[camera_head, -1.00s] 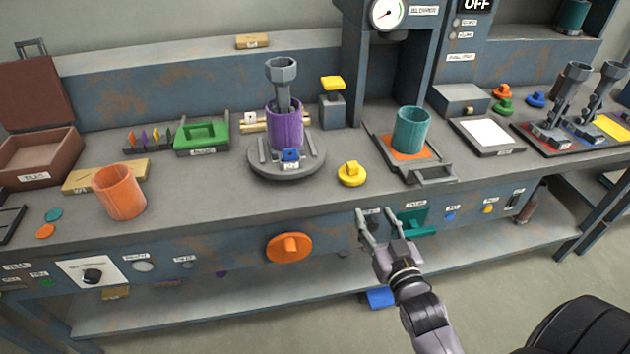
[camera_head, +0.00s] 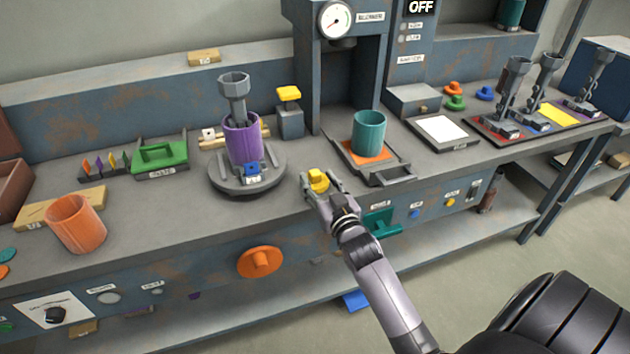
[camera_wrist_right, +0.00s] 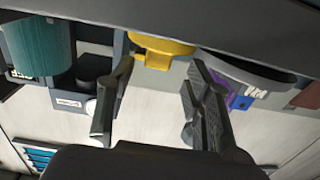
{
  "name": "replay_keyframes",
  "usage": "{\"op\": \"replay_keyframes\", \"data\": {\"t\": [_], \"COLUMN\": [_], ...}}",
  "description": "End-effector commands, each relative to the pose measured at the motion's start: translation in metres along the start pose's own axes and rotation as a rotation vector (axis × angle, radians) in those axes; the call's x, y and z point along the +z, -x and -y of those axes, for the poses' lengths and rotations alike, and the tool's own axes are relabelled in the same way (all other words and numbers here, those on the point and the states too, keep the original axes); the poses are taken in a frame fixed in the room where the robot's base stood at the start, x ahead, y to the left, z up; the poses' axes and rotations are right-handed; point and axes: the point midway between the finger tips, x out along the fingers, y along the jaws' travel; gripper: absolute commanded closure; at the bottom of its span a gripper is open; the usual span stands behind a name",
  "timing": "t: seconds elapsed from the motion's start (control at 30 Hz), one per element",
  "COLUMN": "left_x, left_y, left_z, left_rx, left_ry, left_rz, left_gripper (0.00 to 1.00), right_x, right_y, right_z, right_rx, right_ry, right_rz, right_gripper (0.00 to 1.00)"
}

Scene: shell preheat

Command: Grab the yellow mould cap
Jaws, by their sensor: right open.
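The yellow mould cap (camera_head: 318,180) sits on the bench top near its front edge, between the round grey turntable and the press. My right gripper (camera_head: 320,185) is open, with its fingers on either side of the cap in the head view. In the right wrist view the yellow cap (camera_wrist_right: 160,48) shows at the top, just beyond and between the open fingertips (camera_wrist_right: 158,75). I cannot tell whether the fingers touch it. My left gripper is not in view.
The turntable (camera_head: 245,181) with a purple mould (camera_head: 242,139) stands left of the cap. A teal cup (camera_head: 368,132) sits on an orange pad under the press to the right. An orange knob (camera_head: 259,262) juts from the bench front. Another yellow-topped block (camera_head: 289,94) stands behind.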

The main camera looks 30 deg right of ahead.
Motion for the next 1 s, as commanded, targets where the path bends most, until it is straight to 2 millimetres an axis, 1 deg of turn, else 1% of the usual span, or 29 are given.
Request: {"op": "replay_keyframes", "data": {"t": [0.1, 0.2, 0.3, 0.4, 0.57, 0.67, 1.0], "left_x": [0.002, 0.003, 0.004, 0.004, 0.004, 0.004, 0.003], "left_y": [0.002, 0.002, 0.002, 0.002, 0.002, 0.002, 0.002], "left_z": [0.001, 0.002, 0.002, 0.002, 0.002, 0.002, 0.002], "left_rx": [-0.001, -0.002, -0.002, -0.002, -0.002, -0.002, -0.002], "left_ry": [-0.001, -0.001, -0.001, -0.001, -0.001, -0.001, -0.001], "left_rz": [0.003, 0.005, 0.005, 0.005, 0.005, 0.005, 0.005], "left_gripper": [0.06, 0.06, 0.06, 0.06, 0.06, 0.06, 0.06], "right_x": [-0.001, 0.001, 0.001, 0.001, 0.001, 0.001, 0.001], "right_y": [-0.019, -0.033, -0.043, -0.046, -0.046, -0.046, -0.046], "right_z": [-0.003, -0.004, -0.004, -0.004, -0.004, -0.004, -0.004], "right_rx": [0.001, 0.000, 0.000, 0.000, 0.000, 0.000, 0.000], "right_ry": [0.002, 0.001, 0.001, 0.001, 0.001, 0.001, 0.000], "right_rz": [-0.002, -0.001, -0.002, -0.002, -0.001, -0.001, -0.001], "right_gripper": [0.53, 0.53, 0.53, 0.53, 0.53, 0.59, 0.81]}}
